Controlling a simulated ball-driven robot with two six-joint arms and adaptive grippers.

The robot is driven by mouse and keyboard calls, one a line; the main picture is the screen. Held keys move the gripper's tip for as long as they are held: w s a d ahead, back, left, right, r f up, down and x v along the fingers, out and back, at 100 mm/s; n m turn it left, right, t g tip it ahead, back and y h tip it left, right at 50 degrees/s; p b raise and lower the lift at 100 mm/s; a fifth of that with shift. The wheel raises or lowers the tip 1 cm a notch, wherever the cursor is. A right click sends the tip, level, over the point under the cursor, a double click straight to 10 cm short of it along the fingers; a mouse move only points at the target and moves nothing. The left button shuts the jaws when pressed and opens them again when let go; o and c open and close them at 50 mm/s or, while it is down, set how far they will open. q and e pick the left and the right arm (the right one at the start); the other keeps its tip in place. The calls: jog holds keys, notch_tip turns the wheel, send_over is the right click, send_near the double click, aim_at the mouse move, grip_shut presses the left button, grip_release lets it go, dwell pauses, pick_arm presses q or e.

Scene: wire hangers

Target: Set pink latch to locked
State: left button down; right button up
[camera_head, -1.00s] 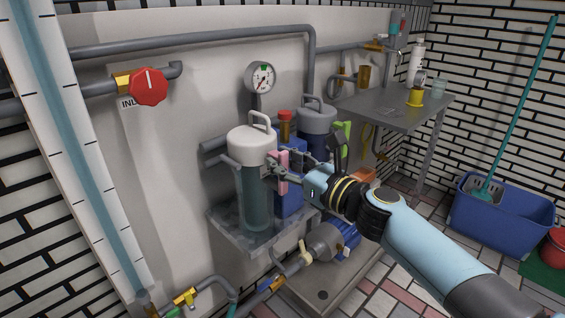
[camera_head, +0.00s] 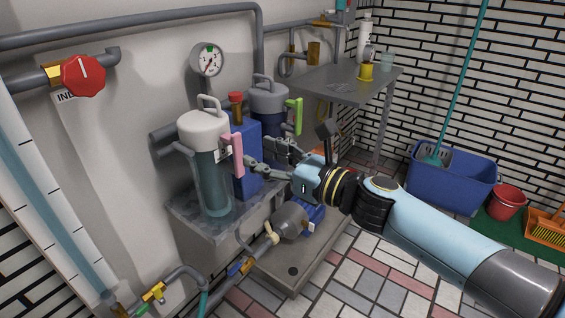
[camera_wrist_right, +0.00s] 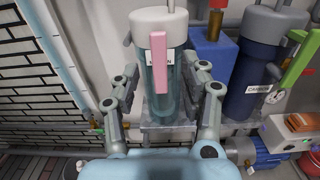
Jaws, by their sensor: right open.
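The pink latch (camera_head: 236,155) is a flat bar on the right side of the white-capped filter canister (camera_head: 203,128). It points downward from the cap. In the right wrist view the pink latch (camera_wrist_right: 159,62) hangs vertically in front of the canister, beside a small label. My right gripper (camera_head: 259,156) is open, with its fingers to the right of the latch and apart from it. In the right wrist view its two fingers (camera_wrist_right: 161,88) spread on either side of the canister, with the latch between them in the picture. My left gripper does not show.
A dark blue canister (camera_head: 268,108) with a green latch (camera_head: 294,117) stands behind, with a blue block (camera_head: 244,165) between. A gauge (camera_head: 207,61) and red valve knob (camera_head: 83,76) are on the wall side.

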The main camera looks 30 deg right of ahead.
jog(key=v, duration=0.5)
dwell(0.4)
jog(key=s+f+n+g+h, duration=0.1)
jog(key=s+f+n+g, duration=0.3)
jog(key=f, duration=0.7)
jog(key=s+d+f+n+g+h, duration=0.15)
jog(key=s+f, duration=0.35)
jog(key=f, duration=0.5)
jog(key=s+f+n+g+h, duration=0.1)
jog(key=s+f+n+g, duration=0.3)
jog(key=f, duration=0.7)
jog(key=s+f+n+g+h, duration=0.1)
jog(key=s+f+n, duration=0.4)
jog(key=s, duration=0.5)
jog(key=s+d+f+n+g+h, duration=0.1)
jog(key=s+f+n+g, duration=0.2)
jog(key=s+n, duration=0.7)
jog(key=s+d+f+n+g+h, duration=0.1)
jog(key=s+f+n+g, duration=0.2)
jog(key=s+f+n, duration=0.4)
jog(key=s+n, duration=0.1)
jog(key=s, duration=0.4)
jog(key=shift+f, duration=0.2)
jog(key=shift+s+d+h, duration=0.1)
jog(key=shift+s+h, duration=0.05)
jog(key=shift+h, duration=0.1)
